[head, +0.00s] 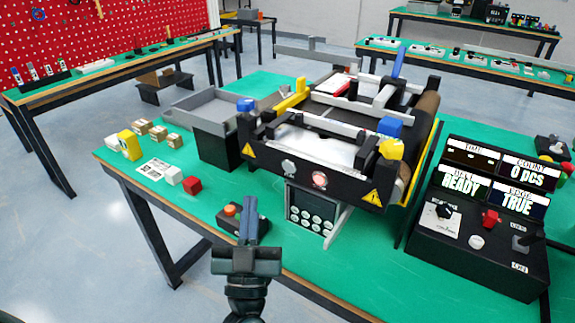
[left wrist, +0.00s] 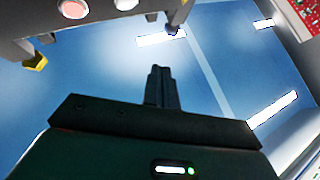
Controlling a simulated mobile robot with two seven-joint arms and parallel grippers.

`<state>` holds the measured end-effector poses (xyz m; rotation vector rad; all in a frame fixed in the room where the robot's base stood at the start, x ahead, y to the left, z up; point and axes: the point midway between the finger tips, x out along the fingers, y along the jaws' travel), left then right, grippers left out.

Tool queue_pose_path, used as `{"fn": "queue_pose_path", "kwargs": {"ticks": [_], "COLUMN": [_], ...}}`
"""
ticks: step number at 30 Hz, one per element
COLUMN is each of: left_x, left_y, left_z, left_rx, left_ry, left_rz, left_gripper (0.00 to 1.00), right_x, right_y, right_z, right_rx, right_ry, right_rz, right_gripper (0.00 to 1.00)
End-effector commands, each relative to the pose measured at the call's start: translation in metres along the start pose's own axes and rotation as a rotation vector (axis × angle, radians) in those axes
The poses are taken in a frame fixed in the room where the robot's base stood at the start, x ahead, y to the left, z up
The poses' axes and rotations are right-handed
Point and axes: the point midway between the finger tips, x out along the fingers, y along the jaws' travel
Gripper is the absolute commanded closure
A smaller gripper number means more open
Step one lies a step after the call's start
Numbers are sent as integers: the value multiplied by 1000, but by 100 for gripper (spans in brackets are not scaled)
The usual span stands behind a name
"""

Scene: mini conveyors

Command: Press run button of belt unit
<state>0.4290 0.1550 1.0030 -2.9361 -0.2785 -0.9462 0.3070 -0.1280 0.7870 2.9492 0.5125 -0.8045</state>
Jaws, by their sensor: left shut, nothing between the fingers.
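The belt unit (head: 270,140) stands mid-table, a black frame with a silver bed. Its front face carries a pale round button (head: 289,167) and a pinkish-red round button (head: 320,179). In the left wrist view the pinkish-red button (left wrist: 72,9) and the pale button (left wrist: 125,3) show at the top edge. I see no label that tells which is the run button. My left gripper (head: 251,200) is shut and empty, in front of the unit and left of the buttons in the picture, apparently apart from them. It also shows in the left wrist view (left wrist: 161,70). My right gripper is out of view.
A small box with an orange button (head: 230,209) sits just behind my left gripper. A keypad panel (head: 311,212) is below the unit's front. A control console (head: 480,250) with displays reading READY stands right. Small blocks and cartons (head: 130,145) lie left.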

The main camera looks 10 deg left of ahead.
Motion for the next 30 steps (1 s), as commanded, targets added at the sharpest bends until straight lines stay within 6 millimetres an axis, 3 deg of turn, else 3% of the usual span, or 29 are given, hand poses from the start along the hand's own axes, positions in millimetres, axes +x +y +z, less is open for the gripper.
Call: {"fn": "queue_pose_path", "kwargs": {"ticks": [11,21,30], "left_x": [8,41,60], "left_y": [7,31,44], "left_z": [8,33,44], "left_rx": [-1,-1,0], "left_ry": [2,3,0], "left_rz": [0,1,1], "left_gripper": [100,100,100], "right_x": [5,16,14], "right_y": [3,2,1], "right_z": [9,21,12], "right_rx": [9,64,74], "right_ry": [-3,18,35], "right_rz": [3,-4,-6], "right_gripper": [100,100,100]}}
